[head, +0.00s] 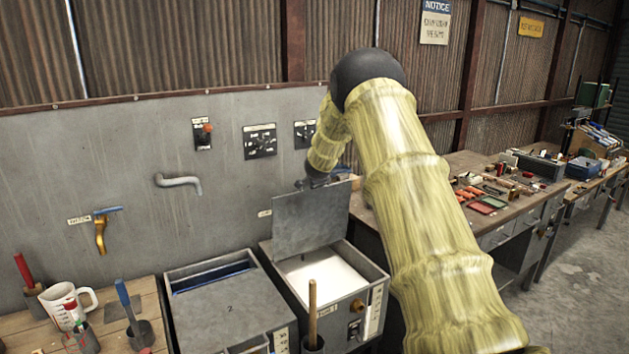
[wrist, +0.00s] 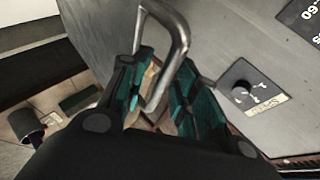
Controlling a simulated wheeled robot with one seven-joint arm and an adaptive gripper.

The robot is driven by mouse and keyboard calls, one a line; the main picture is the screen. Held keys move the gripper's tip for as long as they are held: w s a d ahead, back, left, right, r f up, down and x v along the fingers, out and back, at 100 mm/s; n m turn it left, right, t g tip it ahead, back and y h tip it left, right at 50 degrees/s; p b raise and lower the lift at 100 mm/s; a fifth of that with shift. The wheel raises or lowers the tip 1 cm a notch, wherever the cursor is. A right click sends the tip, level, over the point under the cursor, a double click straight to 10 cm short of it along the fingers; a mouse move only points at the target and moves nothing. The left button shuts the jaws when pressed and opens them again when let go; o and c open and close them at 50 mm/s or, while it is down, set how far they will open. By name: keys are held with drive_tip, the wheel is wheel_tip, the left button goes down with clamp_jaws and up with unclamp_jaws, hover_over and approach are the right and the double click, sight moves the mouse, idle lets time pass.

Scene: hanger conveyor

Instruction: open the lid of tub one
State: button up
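Tub one (head: 375,272) is the right-hand metal tub, with white contents (head: 322,275) showing inside. Its grey lid (head: 310,222) stands raised, tilted up steeply at the back of the tub. My gripper (head: 318,182) is at the lid's upper edge in the head view, small and partly hidden by my arm. In the wrist view my gripper (wrist: 162,100) has its teal-padded fingers apart, on either side of a bent metal handle (wrist: 180,45). Gaps show between the bar and the pads. The lid plate also fills part of the wrist view (wrist: 100,25).
Tub 2 (head: 228,308) stands left of tub one, its lid nearly covering it. A wooden-handled tool (head: 312,305) stands in front. A grey panel with a spout (head: 180,182) rises behind. A mug (head: 62,305) and a cluttered workbench (head: 455,190) flank the tubs.

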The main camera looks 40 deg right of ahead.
drive_tip(key=shift+a, duration=0.15)
drive_tip(key=v, duration=1.1)
drive_tip(key=shift+s+r, duration=0.25)
drive_tip(key=shift+r, duration=0.05)
drive_tip(key=shift+a+f, duration=0.1)
drive_tip(key=shift+a, duration=0.05)
